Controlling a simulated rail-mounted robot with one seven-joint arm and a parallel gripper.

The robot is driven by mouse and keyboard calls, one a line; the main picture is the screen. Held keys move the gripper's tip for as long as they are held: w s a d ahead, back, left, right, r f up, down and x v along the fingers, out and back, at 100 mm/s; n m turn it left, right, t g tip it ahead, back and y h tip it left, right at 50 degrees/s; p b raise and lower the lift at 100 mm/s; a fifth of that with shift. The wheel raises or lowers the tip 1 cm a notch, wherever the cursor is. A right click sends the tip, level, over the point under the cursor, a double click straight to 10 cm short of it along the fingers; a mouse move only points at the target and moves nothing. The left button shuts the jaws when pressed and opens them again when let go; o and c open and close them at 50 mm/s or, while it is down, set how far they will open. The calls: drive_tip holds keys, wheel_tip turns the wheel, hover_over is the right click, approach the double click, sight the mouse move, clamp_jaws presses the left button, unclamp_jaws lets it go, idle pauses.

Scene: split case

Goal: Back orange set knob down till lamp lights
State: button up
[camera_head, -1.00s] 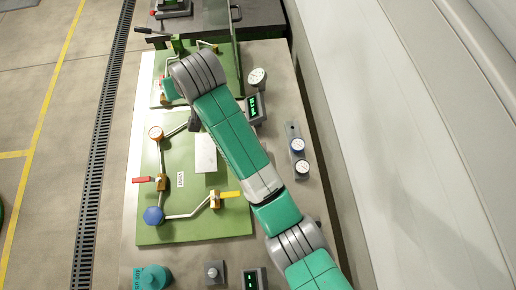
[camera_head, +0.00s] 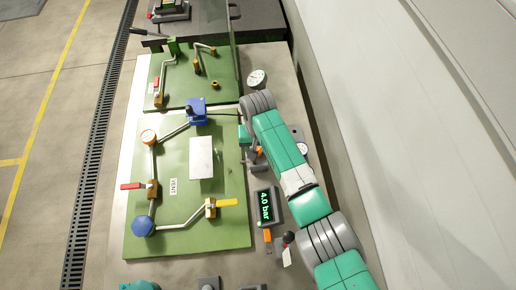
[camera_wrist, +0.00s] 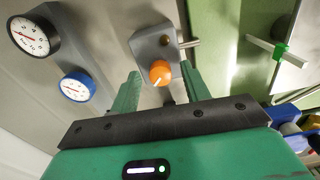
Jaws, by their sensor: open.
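The orange set knob (camera_wrist: 160,72), with a white pointer line, sits on a grey plate (camera_wrist: 157,45) in the wrist view. A small dull brownish disc (camera_wrist: 165,40), perhaps the lamp, is above it and shows no glow. My gripper (camera_wrist: 160,76) is open, its green fingers either side of the knob in the picture; whether they are level with it I cannot tell. In the head view my gripper (camera_head: 252,155) is beside the arm's far end, with a bit of orange at it. A display (camera_head: 265,206) reads 4.0 bar.
Two dial gauges, one black-rimmed (camera_wrist: 34,36) and one blue-rimmed (camera_wrist: 77,86), stand left of the knob in the wrist view. The green board (camera_head: 215,225) with pipes and valves lies left of my arm. A clear upright panel (camera_head: 233,50) stands behind.

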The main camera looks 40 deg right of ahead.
drive_tip(key=shift+f, duration=0.2)
drive_tip(key=c, duration=1)
drive_tip(key=shift+r+n+p, duration=0.1)
drive_tip(key=shift+n+p, duration=0.35)
drive_tip(key=shift+n, duration=0.15)
drive_tip(key=o, duration=1)
